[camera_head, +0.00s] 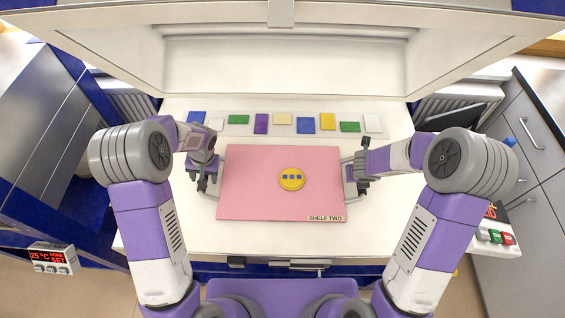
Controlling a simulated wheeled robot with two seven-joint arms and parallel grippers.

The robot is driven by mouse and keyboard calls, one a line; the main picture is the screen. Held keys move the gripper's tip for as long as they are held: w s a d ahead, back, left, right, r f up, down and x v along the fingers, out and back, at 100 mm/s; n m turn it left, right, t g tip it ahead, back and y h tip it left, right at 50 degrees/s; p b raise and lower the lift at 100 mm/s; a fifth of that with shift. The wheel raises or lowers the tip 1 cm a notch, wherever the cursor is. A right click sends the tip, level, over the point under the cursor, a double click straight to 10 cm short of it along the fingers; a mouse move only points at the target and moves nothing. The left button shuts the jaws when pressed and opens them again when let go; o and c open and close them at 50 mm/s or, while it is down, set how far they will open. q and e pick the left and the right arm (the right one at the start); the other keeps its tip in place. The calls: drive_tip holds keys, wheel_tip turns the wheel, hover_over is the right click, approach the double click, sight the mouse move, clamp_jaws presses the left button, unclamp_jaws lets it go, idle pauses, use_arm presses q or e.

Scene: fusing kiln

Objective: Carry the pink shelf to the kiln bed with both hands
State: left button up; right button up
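My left gripper (207,179) is at the left handle and my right gripper (356,176) is at the right handle. The fingers partly hide the handles, and their closure is too small to make out.
A row of coloured glass tiles (282,119) lies along the back of the bed. The raised white kiln lid (285,65) stands behind it. A latch (290,264) is on the front edge. A red-digit display (48,257) is at lower left, and coloured buttons (495,237) are at right.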

drive_tip(key=shift+r, duration=0.1)
use_arm(q)
wheel_tip(320, 180, up, 12)
drive_tip(key=d, duration=0.2)
drive_tip(key=shift+d+f, duration=0.15)
use_arm(e)
drive_tip(key=v, duration=1.2)
use_arm(q)
drive_tip(key=shift+s, duration=0.1)
use_arm(e)
drive_tip(key=shift+s, duration=0.1)
